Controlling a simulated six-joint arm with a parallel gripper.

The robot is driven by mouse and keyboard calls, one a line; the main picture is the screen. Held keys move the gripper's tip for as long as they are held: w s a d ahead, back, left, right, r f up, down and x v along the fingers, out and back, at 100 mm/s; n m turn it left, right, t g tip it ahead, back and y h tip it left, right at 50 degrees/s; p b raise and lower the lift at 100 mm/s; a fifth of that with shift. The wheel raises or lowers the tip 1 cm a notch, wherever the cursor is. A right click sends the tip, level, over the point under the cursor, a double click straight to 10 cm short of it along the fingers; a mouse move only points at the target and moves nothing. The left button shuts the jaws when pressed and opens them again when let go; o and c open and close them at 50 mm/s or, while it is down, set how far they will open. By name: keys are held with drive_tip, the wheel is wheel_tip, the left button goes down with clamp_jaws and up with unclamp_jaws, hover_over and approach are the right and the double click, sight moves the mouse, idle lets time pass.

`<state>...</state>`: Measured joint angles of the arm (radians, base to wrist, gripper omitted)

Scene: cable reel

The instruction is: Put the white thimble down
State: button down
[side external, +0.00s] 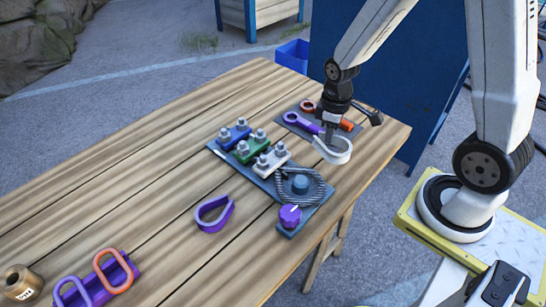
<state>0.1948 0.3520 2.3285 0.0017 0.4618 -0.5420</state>
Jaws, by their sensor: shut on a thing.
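The white thimble (333,151) is a pale teardrop-shaped ring. My gripper (331,138) points down and is shut on it near the right end of the wooden table. The thimble looks close to the table top, but I cannot tell whether it touches the surface or hangs just above it. The fingertips are small and partly hidden by the thimble. A purple thimble (213,215) lies on the bare table to the left and nearer the camera.
A dark plate bears blue (234,134), green (251,147) and white (271,160) clamps, a coiled cable (300,187) and a purple knob (290,216). Purple (301,122) and orange (347,125) tools lie behind my gripper. A purple rack (101,284) holds rings. The table's left middle is clear.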

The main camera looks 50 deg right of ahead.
sight(342, 146)
drive_tip(key=shift+s+d+f, duration=0.25)
drive_tip(key=shift+s+d, duration=0.3)
drive_tip(key=shift+d, duration=0.3)
drive_tip(key=shift+s+d+f, duration=0.2)
drive_tip(key=shift+s+d, duration=0.35)
drive_tip(key=shift+d, duration=0.3)
drive_tip(key=shift+f, duration=2.2)
drive_tip(key=shift+f, duration=1.75)
drive_tip(key=shift+f, duration=0.15)
drive_tip(key=c, duration=0.7)
unclamp_jaws()
